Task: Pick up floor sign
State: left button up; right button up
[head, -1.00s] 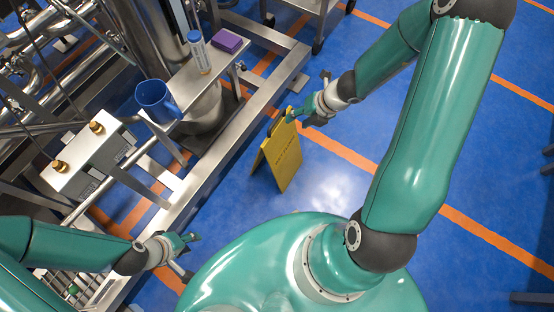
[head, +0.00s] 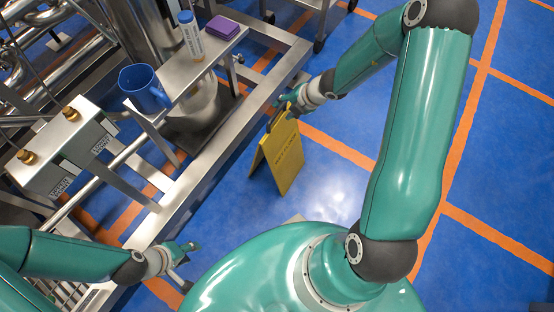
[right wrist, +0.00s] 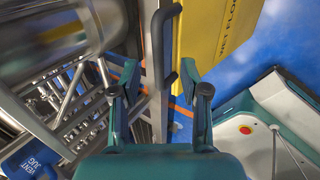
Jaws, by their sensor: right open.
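The yellow floor sign (head: 284,158) stands upright and folded out as an A-frame on the blue floor, right of the metal skid. A dark handle-like bar (right wrist: 163,45) stands beside the panel, ahead of the open jaws. My right gripper (head: 283,104) is at the sign's top edge.
The metal skid frame (head: 215,145) runs close along the sign's left side. Its shelf holds a blue mug (head: 143,88), a bottle (head: 191,36) and a purple block (head: 222,28). Blue floor with orange lines lies open to the right.

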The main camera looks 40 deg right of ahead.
aim_at(280, 109)
jog(key=b+x, duration=0.1)
jog(key=x, duration=0.1)
jog(key=b+x, duration=0.1)
jog(key=x, duration=0.2)
jog(key=shift+w+d, duration=0.25)
grip_shut()
